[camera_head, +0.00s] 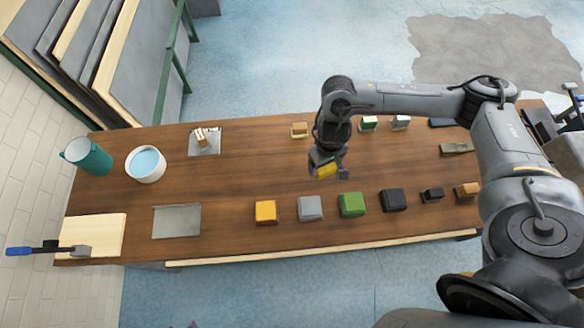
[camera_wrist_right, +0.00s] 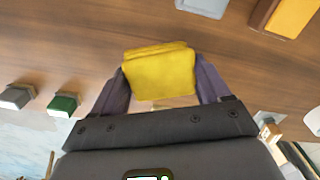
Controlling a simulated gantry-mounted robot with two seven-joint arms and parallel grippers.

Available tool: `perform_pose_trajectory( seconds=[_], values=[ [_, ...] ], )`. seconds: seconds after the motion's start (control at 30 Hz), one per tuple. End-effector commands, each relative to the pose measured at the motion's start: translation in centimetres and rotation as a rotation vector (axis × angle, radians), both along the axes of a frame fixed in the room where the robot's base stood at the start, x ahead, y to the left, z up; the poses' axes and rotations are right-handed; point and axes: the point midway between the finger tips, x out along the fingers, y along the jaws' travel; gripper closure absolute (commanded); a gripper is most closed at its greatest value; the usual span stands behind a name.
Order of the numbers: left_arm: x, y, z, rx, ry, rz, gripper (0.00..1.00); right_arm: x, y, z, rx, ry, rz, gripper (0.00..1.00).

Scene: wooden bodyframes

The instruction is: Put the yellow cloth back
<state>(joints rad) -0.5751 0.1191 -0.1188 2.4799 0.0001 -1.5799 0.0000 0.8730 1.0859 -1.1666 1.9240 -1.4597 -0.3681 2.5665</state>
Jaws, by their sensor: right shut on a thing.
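The yellow cloth (camera_wrist_right: 160,72) is a folded square pad held between the two dark fingers of my right gripper (camera_wrist_right: 157,85) in the right wrist view. In the head view the yellow cloth (camera_head: 326,170) shows at the tip of my right gripper (camera_head: 328,165), over the middle of the wooden table (camera_head: 235,175). I cannot tell exactly how high above the table it is. My left gripper does not show.
A front row holds an orange block (camera_head: 265,211), a grey block (camera_head: 310,208), a green block (camera_head: 351,204) and dark blocks (camera_head: 394,200). Smaller blocks stand along the back edge. A teal pitcher (camera_head: 90,157), white bowl (camera_head: 146,165) and grey sheet (camera_head: 176,221) are left. The table's centre-left is clear.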

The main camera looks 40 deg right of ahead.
Motion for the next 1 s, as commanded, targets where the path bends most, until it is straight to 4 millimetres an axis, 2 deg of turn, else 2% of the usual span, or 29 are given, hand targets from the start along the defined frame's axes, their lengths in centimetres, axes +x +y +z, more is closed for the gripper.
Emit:
perform_pose_trajectory(
  seconds=[0.1,0.23,0.6,0.7,0.83,1.0],
  values=[
    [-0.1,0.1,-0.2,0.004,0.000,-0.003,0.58,-0.2,0.1,-0.6,0.000,0.000,-0.001,0.52],
    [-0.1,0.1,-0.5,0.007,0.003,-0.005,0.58,1.0,0.5,-1.6,0.002,0.000,-0.001,0.52],
    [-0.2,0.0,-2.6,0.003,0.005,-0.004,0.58,7.9,2.4,-6.1,0.002,0.000,-0.002,0.52],
    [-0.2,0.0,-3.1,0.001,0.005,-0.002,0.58,9.2,2.8,-7.0,0.001,-0.001,-0.001,0.52],
    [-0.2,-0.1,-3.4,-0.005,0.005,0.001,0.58,10.3,3.1,-7.5,0.001,0.000,0.000,0.52],
    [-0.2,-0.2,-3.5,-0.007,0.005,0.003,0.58,10.7,3.1,-7.8,0.000,0.000,-0.001,0.52]
  ],
)
